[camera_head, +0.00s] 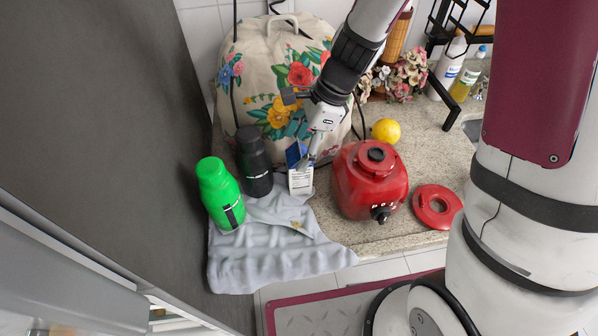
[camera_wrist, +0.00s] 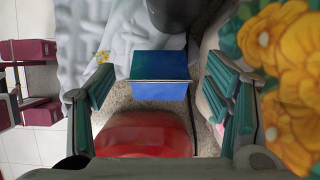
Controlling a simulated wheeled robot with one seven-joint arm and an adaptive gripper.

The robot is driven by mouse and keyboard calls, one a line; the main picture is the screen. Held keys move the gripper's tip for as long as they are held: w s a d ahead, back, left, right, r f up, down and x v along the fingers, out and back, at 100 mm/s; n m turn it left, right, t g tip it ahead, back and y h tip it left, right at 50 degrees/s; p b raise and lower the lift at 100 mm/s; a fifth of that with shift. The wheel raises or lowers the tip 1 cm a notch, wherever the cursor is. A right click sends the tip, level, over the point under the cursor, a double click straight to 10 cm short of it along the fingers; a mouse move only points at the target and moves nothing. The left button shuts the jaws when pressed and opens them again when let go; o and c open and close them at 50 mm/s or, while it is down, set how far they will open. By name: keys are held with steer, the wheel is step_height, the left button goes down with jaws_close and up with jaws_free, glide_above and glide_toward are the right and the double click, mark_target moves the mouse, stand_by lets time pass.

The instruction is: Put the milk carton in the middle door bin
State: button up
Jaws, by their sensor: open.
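The milk carton (camera_head: 300,180), white with a blue top, stands on the counter between the black bottle and the red appliance, at the edge of the grey cloth. In the wrist view its blue top (camera_wrist: 160,88) shows between the two fingers. My gripper (camera_head: 308,150) is open and comes down over the carton from above. The fingers (camera_wrist: 160,76) lie to either side of the carton with gaps, and I see no grip on it. I cannot make out the middle door bin; part of an open fridge (camera_head: 75,285) shows at the lower left.
A black bottle (camera_head: 254,162) and a green bottle (camera_head: 219,192) stand left of the carton. A flowered cover (camera_head: 255,65) stands behind. A grey cloth (camera_head: 270,255) hangs over the front edge.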

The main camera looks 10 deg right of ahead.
mark_target(293, 162)
steer(key=shift+d+p+x, duration=0.15)
steer(key=shift+p+x, duration=0.05)
steer(key=shift+x, duration=1.2)
steer(key=shift+d+p+x, duration=0.15)
steer(key=shift+x, duration=1.2)
steer(key=shift+f, duration=0.1)
steer(key=shift+c, duration=0.3)
jaws_close()
